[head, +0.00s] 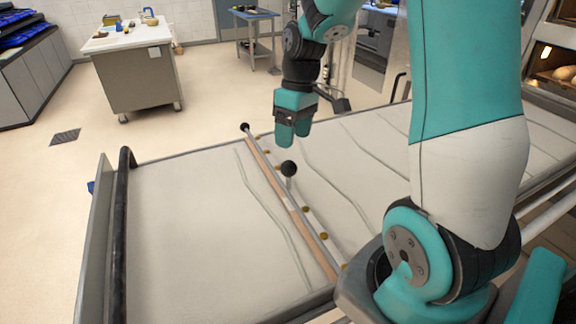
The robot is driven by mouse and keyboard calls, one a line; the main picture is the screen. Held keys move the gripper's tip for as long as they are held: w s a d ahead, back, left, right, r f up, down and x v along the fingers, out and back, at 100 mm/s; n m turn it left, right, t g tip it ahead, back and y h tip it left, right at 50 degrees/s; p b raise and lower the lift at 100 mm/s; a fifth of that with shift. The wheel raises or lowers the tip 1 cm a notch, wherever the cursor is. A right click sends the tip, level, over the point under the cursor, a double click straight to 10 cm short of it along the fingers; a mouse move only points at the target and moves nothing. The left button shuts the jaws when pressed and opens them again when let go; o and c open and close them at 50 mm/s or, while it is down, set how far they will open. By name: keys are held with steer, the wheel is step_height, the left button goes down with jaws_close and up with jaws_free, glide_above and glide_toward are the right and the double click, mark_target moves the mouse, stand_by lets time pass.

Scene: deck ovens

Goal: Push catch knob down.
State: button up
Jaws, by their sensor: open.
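A black ball knob (289,168) stands on a short pale stem near the middle of the cloth-covered loader bed. A second black ball (245,127) sits at the far end of a long metal rail. I cannot tell for certain which one is the catch knob. My gripper (292,138) points down beyond the middle knob and appears above and apart from it. The gripper is open and empty; the gap between its teal fingers is hard to see from this side.
The rail (268,170) with a wooden strip and several brass studs crosses the cloth bed (190,225). A black handle bar (119,220) runs along the left end. A worktable (130,70) and a small cart (257,42) stand beyond open floor. Ovens are at right.

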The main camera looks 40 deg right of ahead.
mark_target(289, 175)
steer(key=f, duration=0.3)
steer(key=a+f, duration=0.1)
steer(key=f, duration=0.1)
steer(key=f+p, duration=0.1)
steer(key=f, duration=0.2)
steer(key=shift+s+a+f, duration=0.3)
steer(key=shift+a+f, duration=0.05)
jaws_close()
step_height(289, 175, down, 2)
steer(key=shift+f+b, duration=0.1)
steer(key=shift+b, duration=0.75)
jaws_free()
steer(key=shift+r, duration=0.2)
